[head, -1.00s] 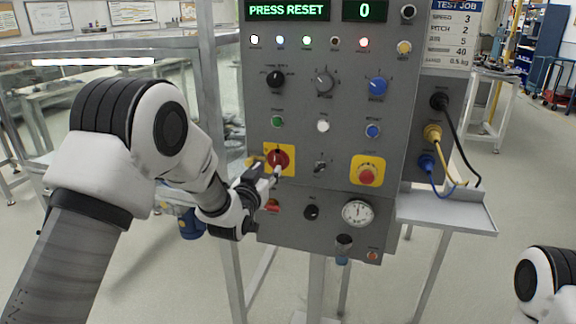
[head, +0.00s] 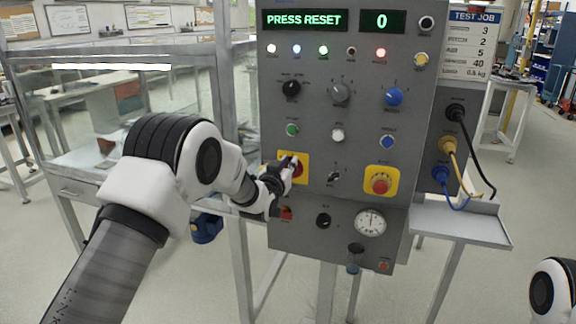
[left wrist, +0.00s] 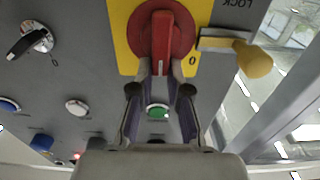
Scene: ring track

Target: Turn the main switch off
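The main switch is a red rotary knob (left wrist: 163,22) on a yellow plate (left wrist: 122,25) in the left wrist view. Its raised red handle lies upright in that picture, its white-marked end toward my gripper. A "0" is printed beside it. In the head view the yellow plate (head: 303,160) shows on the grey panel, the knob partly covered by my gripper. My left gripper (left wrist: 161,68) has one finger on each side of the handle's end, drawn in close against it. It also shows at the switch in the head view (head: 291,167). My right gripper is out of view.
A yellow padlock-like piece (left wrist: 253,62) hangs beside the switch. A red emergency button (head: 380,185) is to its right on the panel, with small knobs and buttons around. A grey shelf (head: 460,222) and plugged cables (head: 472,165) are at the panel's right. A framed enclosure (head: 120,120) stands left.

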